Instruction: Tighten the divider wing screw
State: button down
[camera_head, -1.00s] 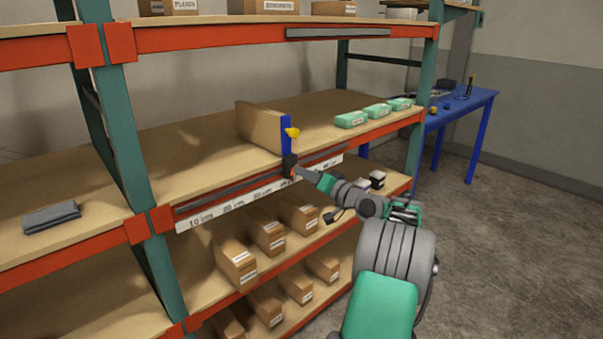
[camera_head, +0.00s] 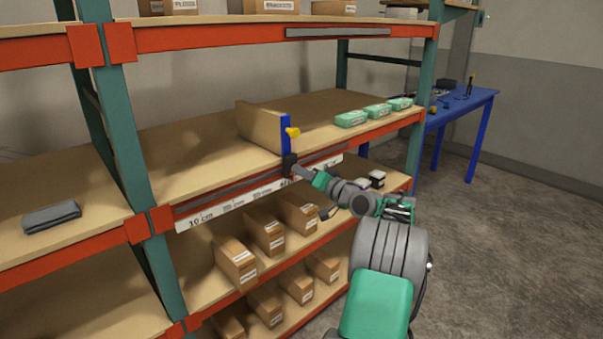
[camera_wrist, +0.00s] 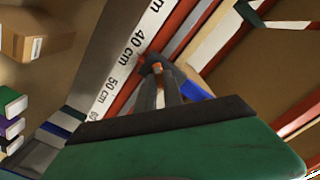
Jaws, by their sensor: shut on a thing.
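The divider is a tan upright panel (camera_head: 259,126) on the middle shelf, with a blue upright (camera_head: 285,134) at its front end. My gripper (camera_head: 291,166) is at the foot of that upright, at the shelf's front edge. In the wrist view my gripper (camera_wrist: 160,88) has its grey fingers shut around a small orange part, which I take for the wing screw (camera_wrist: 160,98). The fingers hide most of it, so its angle cannot be told. A blue part of the divider shows beside them.
A scale strip (camera_head: 230,205) runs along the shelf front below the gripper. Green packs (camera_head: 351,119) lie on the shelf to the right. Cardboard boxes (camera_head: 236,263) fill the lower shelves. A grey folded cloth (camera_head: 51,216) lies at left. A blue table (camera_head: 463,105) stands behind right.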

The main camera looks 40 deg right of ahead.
jog(key=shift+r+m+p, duration=0.1)
jog(key=shift+m+p, duration=0.2)
jog(key=shift+p, duration=0.05)
jog(key=m+p, duration=0.2)
jog(key=m, duration=0.1)
jog(key=m+p, duration=0.5)
jog(key=m, duration=0.1)
jog(key=shift+d+f, duration=0.1)
jog(key=shift+f, duration=0.2)
jog(key=shift+m, duration=0.3)
dwell(0.3)
jog(key=c, duration=1.5)
grip_release()
jog(key=shift+o, duration=0.2)
